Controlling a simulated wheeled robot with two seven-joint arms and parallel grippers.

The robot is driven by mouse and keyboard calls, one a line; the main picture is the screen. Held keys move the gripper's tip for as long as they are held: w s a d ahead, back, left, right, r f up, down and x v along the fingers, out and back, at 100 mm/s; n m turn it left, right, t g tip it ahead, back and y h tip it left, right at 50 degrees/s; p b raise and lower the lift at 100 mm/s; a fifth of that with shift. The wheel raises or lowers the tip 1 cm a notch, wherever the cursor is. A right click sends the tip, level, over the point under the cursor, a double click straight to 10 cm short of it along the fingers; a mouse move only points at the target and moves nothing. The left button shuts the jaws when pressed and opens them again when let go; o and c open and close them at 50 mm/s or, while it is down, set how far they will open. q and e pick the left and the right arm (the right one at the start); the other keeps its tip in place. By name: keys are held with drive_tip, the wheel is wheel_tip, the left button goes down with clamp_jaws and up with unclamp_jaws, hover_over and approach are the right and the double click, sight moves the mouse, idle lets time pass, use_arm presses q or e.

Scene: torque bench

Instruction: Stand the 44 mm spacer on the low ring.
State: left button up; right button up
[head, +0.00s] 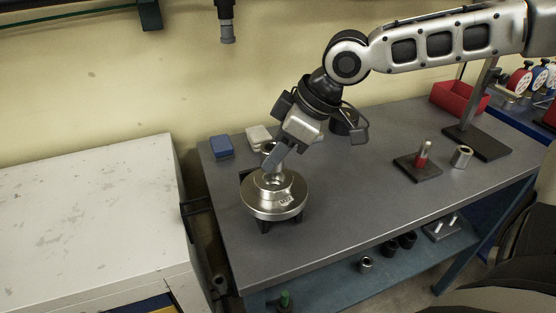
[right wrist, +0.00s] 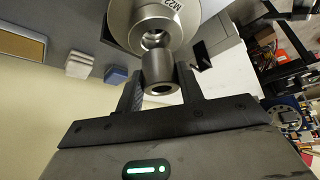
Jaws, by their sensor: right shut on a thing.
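My right gripper (head: 272,164) is over the round silver flange (head: 260,206) with the raised central hub, at the front left of the bench. In the right wrist view, its two dark fingers (right wrist: 160,88) are shut on a short grey steel spacer (right wrist: 157,72) with a bored hole. The spacer's far end is at the flange's central opening (right wrist: 153,38); I cannot tell whether it touches. The flange shows an M22 label and stands on dark feet. I cannot read the spacer's size or tell for sure which part is the low ring. My left gripper is not in view.
A blue block (head: 221,147) and a pale block (head: 258,138) lie behind the flange. Another steel sleeve (head: 461,156) stands at the right beside a dark plate (head: 417,167) with a red-banded pin. A red bin (head: 459,98) is farther back. The bench middle is clear.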

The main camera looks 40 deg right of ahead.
drive_tip(key=shift+f, duration=1.1)
drive_tip(key=shift+f, duration=0.15)
drive_tip(key=o, duration=1.2)
